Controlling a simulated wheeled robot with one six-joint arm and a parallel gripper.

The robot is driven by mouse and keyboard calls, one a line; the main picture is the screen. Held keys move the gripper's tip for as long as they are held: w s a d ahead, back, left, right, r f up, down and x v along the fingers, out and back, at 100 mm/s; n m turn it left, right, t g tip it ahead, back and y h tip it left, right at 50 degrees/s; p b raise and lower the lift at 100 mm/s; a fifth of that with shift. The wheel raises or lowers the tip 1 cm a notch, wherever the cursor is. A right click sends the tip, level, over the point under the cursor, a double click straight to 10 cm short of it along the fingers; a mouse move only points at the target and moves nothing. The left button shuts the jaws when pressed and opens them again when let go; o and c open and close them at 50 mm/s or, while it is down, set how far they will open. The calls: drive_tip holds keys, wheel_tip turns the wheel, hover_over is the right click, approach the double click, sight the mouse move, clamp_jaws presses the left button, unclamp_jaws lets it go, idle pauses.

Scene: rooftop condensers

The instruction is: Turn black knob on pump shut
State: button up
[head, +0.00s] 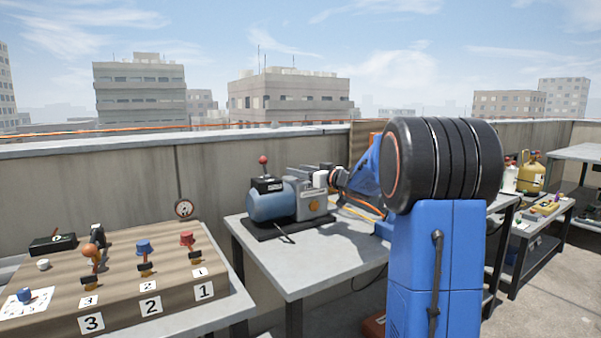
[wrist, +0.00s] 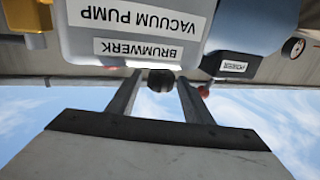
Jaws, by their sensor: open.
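The vacuum pump (head: 289,202) stands on the grey table in the head view, with a blue motor and a grey body. In the wrist view the pump (wrist: 138,28) appears upside down, its labels reading BRUMWERK and VACUUM PUMP. The black knob (wrist: 160,82) shows just past the pump's edge in the wrist view. My gripper (wrist: 159,80) is open, with one finger on either side of the knob in that picture. I see no clear contact, and cannot tell how deep the knob sits between the fingers. I cannot make the knob out in the head view.
A red ball knob (head: 263,159) rises from the black box on the pump; it shows beside the right finger in the wrist view (wrist: 203,90). A board (head: 130,278) with numbered valves stands at left. A concrete wall (head: 100,185) runs behind.

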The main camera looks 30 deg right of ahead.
drive_tip(key=c, duration=1.1)
drive_tip(key=shift+o, duration=0.2)
drive_tip(key=shift+a+m+h, duration=0.1)
drive_tip(key=shift+m+h, duration=0.3)
drive_tip(key=shift+h, duration=0.2)
drive_tip(key=shift+m+t+h, duration=0.3)
drive_tip(key=shift+m+h, duration=0.1)
drive_tip(key=shift+h, duration=0.2)
drive_tip(key=shift+m+h, duration=1.3)
drive_tip(key=shift+h, duration=0.7)
drive_tip(key=shift+m+h, duration=1.3)
drive_tip(key=shift+h, duration=0.7)
drive_tip(key=shift+r+m+g+h, duration=0.1)
drive_tip(key=shift+m+g+h, duration=1.2)
drive_tip(key=shift+h, duration=0.55)
drive_tip(key=shift+r+m+g+h, duration=0.1)
drive_tip(key=shift+m+g+h, duration=1.15)
drive_tip(key=shift+h, duration=0.6)
